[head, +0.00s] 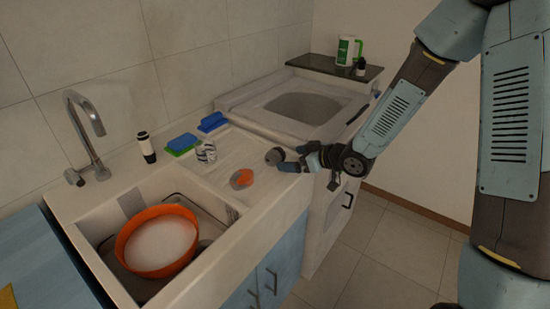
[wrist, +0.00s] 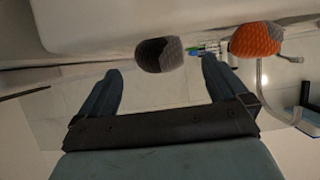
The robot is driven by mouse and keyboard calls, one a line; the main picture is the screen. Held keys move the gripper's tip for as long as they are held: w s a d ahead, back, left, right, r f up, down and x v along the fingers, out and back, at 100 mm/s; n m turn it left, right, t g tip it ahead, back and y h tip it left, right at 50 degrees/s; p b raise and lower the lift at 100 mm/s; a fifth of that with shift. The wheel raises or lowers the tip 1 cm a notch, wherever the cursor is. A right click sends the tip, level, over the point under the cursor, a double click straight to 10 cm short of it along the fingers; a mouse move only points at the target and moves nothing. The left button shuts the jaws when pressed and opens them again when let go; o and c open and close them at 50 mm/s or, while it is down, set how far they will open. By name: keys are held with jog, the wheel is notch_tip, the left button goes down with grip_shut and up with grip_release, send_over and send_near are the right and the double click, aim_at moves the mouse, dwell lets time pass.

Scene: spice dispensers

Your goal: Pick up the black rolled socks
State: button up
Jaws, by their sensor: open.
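The black rolled socks (head: 274,156) show as a dark grey round bundle near the right front edge of the counter in the head view. In the wrist view the black rolled socks (wrist: 158,54) lie just beyond the fingertips, roughly centred between them. My gripper (head: 291,160) is close to the right of the bundle in the head view. In the wrist view my gripper (wrist: 161,67) is open with nothing held between its fingers. Whether a finger touches the socks I cannot tell.
An orange and grey bundle (head: 242,178) lies nearby on the counter (head: 268,195). A glass jar (head: 206,151), a blue sponge (head: 212,122) and a black-and-white dispenser (head: 146,147) stand further back. The sink holds an orange bowl (head: 140,268). A white unit with a basin (head: 268,112) adjoins.

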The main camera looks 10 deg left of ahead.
aim_at(282, 157)
jog(key=shift+x, duration=3.4)
jog(key=shift+w, duration=0.2)
jog(key=shift+c, duration=0.4)
jog(key=c, duration=0.8)
jog(key=shift+r, duration=0.2)
